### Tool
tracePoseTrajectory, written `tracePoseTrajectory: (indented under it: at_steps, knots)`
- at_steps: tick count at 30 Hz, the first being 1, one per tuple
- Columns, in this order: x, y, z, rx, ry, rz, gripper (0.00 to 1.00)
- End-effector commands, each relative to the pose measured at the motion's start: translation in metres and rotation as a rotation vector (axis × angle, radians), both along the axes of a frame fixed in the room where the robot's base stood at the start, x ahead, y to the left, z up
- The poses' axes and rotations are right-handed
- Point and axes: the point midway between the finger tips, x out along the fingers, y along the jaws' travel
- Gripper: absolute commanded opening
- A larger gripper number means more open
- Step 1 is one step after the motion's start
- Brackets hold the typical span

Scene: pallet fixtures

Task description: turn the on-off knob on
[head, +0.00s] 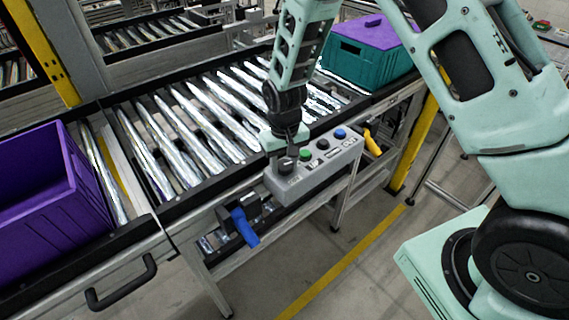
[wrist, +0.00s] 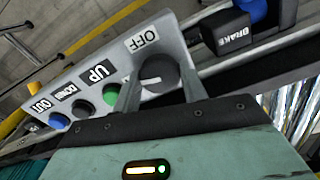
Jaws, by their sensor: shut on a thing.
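The on-off knob (head: 286,166) is a dark round knob at the left end of the grey control box (head: 315,175) on the conveyor's side. In the wrist view the knob (wrist: 157,72) sits beside the OFF label (wrist: 142,40). Its white mark lies nearly level in that picture, not aimed at the label. My gripper (wrist: 159,76) is shut on the knob, one finger on each side. In the head view my gripper (head: 288,154) comes down on the knob from above and partly hides it.
Along the box are a green button (wrist: 110,94), a black button (wrist: 82,109) and a blue button (wrist: 59,121). A blue-handled brake lever (head: 244,227) hangs below. A purple crate (head: 35,205) stands left; a teal crate (head: 360,65) with a purple lid stands behind.

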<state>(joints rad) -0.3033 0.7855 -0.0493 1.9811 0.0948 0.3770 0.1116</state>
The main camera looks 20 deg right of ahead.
Motion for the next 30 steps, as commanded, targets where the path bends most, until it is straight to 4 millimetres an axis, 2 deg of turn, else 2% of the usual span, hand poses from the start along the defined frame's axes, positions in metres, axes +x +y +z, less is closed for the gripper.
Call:
tracePoseTrajectory:
  at_steps: [12, 30]
  knots:
    - [0.0005, -0.0001, 0.0002, 0.0, -0.001, 0.22, 0.2]
    - [0.0004, -0.0002, 0.0006, -0.001, -0.001, 0.263, 0.2]
